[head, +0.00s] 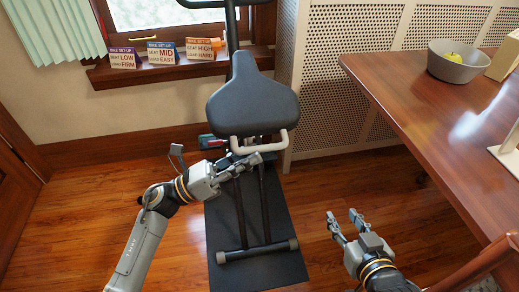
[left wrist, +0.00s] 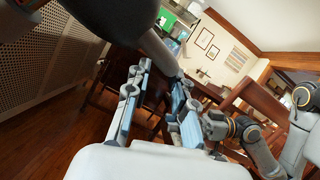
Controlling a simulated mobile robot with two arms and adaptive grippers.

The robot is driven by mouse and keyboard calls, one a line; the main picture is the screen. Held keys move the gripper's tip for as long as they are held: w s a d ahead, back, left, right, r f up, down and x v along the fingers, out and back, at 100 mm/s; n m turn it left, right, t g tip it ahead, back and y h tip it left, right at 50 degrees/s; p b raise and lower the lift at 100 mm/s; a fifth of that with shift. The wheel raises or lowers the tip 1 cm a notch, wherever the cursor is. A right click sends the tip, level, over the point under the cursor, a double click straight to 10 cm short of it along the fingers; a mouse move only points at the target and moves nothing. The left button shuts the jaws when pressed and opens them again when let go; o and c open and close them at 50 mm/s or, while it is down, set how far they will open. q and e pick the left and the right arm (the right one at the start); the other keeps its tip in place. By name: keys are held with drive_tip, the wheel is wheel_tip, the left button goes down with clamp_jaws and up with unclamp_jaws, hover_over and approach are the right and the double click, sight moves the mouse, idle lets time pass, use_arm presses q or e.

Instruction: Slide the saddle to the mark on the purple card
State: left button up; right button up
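The dark saddle (head: 252,105) tops the exercise bike, with a pale grey bar (head: 285,142) under its front edge. The purple card (head: 124,59) stands leftmost on the window sill and reads seat LOW, load FIRM. My left gripper (head: 257,158) is just below the saddle at the pale bar's left part. In the left wrist view its blue-padded fingers (left wrist: 155,105) are apart, with a grey bar end close to the right finger; contact is unclear. The saddle's dark underside (left wrist: 105,15) fills the top there. My right gripper (head: 343,222) is open and empty over the floor. The height marks are hidden.
A blue card (head: 162,53) and an orange card (head: 200,49) stand beside the purple one. A wooden table (head: 420,92) with a grey bowl (head: 458,62) is at right. The bike stands on a black mat (head: 225,272). A perforated panel (head: 345,45) is behind.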

use_arm(q)
drive_tip(key=v, duration=0.8)
drive_tip(key=shift+a, duration=0.15)
drive_tip(key=shift+s, duration=0.1)
